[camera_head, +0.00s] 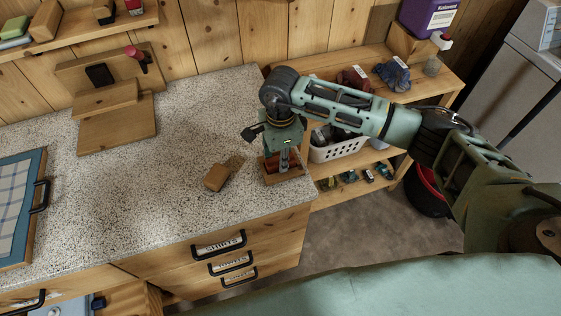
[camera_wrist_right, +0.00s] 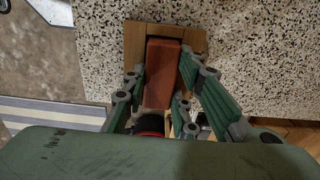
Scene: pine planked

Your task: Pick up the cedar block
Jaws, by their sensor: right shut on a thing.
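The cedar block is a reddish-brown oblong block (camera_wrist_right: 160,72), seen in the wrist view between the two green fingers of my right gripper (camera_wrist_right: 163,90). The gripper is shut on it. In the head view my right gripper (camera_head: 284,158) points down at the counter's right front corner, and only a little of the block (camera_head: 270,164) shows beside its fingers. A small light wooden tray (camera_wrist_right: 134,42) lies under the block. I cannot tell whether the block touches the tray. My left gripper is not in view.
A brown wooden brush-like piece (camera_head: 216,178) lies on the speckled counter (camera_head: 190,120) just left of the gripper. A blue-framed checked tray (camera_head: 20,205) is at the far left. A white basket (camera_head: 338,150) stands on the shelf at right. The counter's middle is clear.

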